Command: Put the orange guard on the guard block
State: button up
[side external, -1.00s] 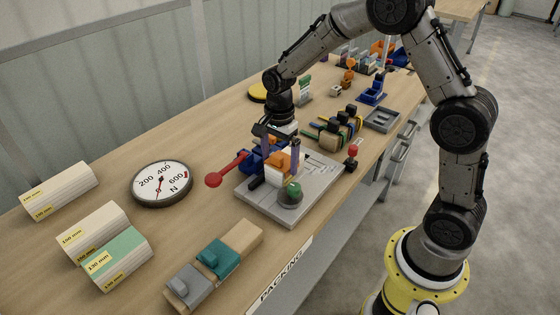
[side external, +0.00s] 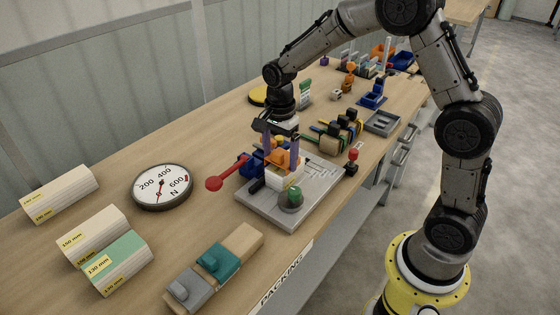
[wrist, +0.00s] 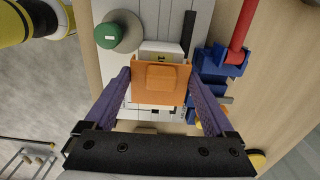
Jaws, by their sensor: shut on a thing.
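The orange guard (wrist: 160,80) is a cap-like piece with a raised middle. My gripper (wrist: 158,76) is shut on it, with a purple finger at each side. In the side view my gripper (side external: 281,153) points down and the guard (side external: 286,160) shows between its fingers. A white block (side external: 280,181), apparently the guard block, is directly below on the grey base plate. The white block's far end (wrist: 162,49) shows past the guard in the wrist view. I cannot tell whether the guard is seated on the block or slightly above it.
A green-topped dome (side external: 291,198) stands close in front on the grey plate (side external: 262,211). A blue clamp with a red handle (side external: 229,175) is close at the left. A round dial (side external: 162,187) and labelled blocks (side external: 93,232) lie farther left. Bare table lies behind the dial.

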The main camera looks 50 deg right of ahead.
jog(key=s+r, duration=1.1)
jog(key=s, duration=0.3)
jog(key=w+a+f+m, duration=0.2)
jog(key=w+a, duration=0.6)
jog(key=w, duration=0.1)
jog(key=a+f+n, duration=0.2)
jog(key=a+f, duration=0.4)
jog(key=a, duration=0.6)
jog(key=shift+a+f, duration=0.3)
jog(key=shift+f, duration=2.9)
